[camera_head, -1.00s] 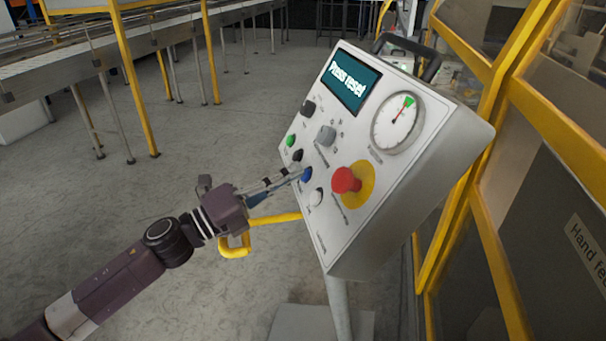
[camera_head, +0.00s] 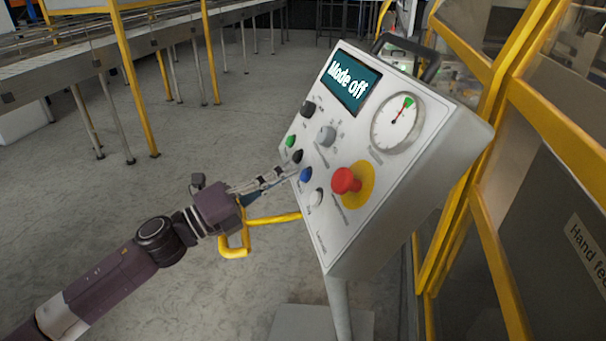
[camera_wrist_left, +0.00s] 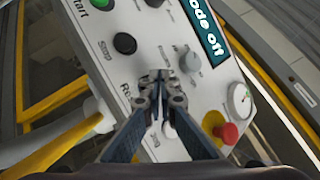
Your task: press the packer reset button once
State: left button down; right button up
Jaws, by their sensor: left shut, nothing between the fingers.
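The blue button (camera_head: 305,174) sits on the sloped front of the control panel (camera_head: 352,240), below a black button (camera_head: 297,156) and above a white one (camera_head: 316,197). The panel screen (camera_head: 350,82) reads "Mode off". My left gripper (camera_head: 284,172) is shut and empty. Its tips are just left of the blue button, with what looks like a small gap. In the left wrist view the shut fingers (camera_wrist_left: 160,76) cover the blue button and part of a label starting "Re". My right gripper is not in view.
A red emergency stop (camera_head: 346,180) on a yellow ring, a grey selector knob (camera_head: 326,135), a green button (camera_head: 290,141) and a gauge (camera_head: 398,122) are on the same panel. A yellow-framed machine guard (camera_head: 490,200) stands to the right.

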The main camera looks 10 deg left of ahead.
pick_arm(q)
jog(key=shift+a, duration=0.1)
jog(key=shift+s+a+r, duration=0.3)
jog(key=shift+a+r, duration=0.1)
jog(key=shift+a, duration=0.2)
jog(key=shift+s+a+r, duration=0.35)
jog(key=shift+a+r, duration=0.1)
jog(key=shift+a, duration=0.2)
jog(key=shift+s+a+r, duration=0.3)
jog(key=shift+a+r, duration=0.1)
jog(key=shift+a, duration=0.2)
